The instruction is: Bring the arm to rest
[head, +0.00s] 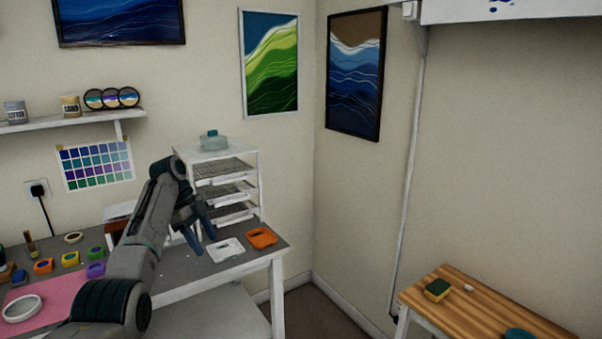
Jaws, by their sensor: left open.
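My left arm comes in from the bottom left and reaches over the grey work table (185,266). My left gripper (203,231) is open and points down, with nothing seen between its fingers. It is in front of the white drawer rack (257,185), close to a white tray-like piece (226,249) on the table. An orange piece (262,238) lies to the right of that, near the table's right edge. My right gripper is not in view.
Several small coloured containers and a pink mat (60,295) with a white ring (22,308) are on the table at left. A wooden bench (470,305) at right holds a yellow-green sponge (438,290). Floor shows between table and bench.

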